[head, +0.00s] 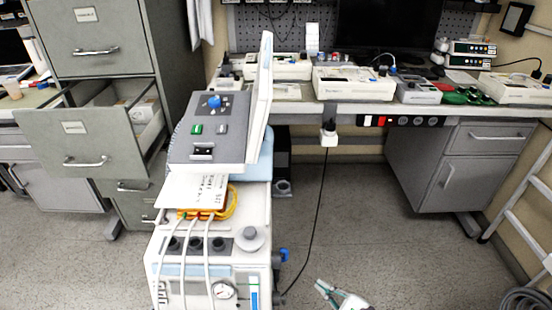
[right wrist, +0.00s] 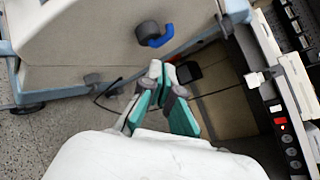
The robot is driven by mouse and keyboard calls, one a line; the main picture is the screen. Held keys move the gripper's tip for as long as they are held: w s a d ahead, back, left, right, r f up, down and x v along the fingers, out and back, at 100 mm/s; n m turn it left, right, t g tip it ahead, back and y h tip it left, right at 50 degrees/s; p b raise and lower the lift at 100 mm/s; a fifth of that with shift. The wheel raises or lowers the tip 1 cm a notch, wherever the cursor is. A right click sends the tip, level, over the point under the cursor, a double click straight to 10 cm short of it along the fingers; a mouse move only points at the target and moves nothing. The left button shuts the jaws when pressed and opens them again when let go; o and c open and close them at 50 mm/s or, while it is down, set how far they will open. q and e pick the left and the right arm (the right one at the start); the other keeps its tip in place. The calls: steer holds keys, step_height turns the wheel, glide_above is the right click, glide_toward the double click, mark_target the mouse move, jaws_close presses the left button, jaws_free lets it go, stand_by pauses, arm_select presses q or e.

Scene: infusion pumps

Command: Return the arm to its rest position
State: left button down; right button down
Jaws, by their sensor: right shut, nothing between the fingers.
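My right gripper (head: 322,287) shows at the bottom of the head view, right of the medical cart and above the grey floor. In the right wrist view its green-padded fingers (right wrist: 161,72) come together at the tips, shut with nothing between them. The rest of my right arm is cut off by the bottom edge of the head view. My left gripper is not in view.
The medical cart (head: 213,260) stands close on the left. A black cord hangs from a plug (head: 328,134) on the workbench (head: 300,107) towards the cart. An open drawer (head: 85,143) juts out at left. Floor (head: 420,255) at right is clear.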

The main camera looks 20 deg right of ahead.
steer(key=s+d+f+n+g+h+p, duration=0.25)
steer(key=s+f+n, duration=0.4)
steer(key=f, duration=0.35)
steer(key=s+d+f+n+g+h+p, duration=0.25)
steer(key=s+f+n, duration=0.25)
steer(key=f+n, duration=0.45)
steer(key=s+a+f+n+g, duration=0.1)
steer(key=s+f+n+g, duration=0.1)
steer(key=s, duration=0.5)
steer(key=s+a+f+n+g+p, duration=0.1)
steer(key=s+a+f+n+g, duration=0.1)
steer(key=s+f+n, duration=0.3)
steer(key=s+a+f+n+g+p, duration=0.1)
steer(key=s+f+n+g, duration=0.2)
steer(key=s, duration=0.8)
steer(key=shift+a+f+n+g+h, duration=0.25)
steer(key=shift+f+n+g+h, duration=0.15)
steer(key=shift+f, duration=0.35)
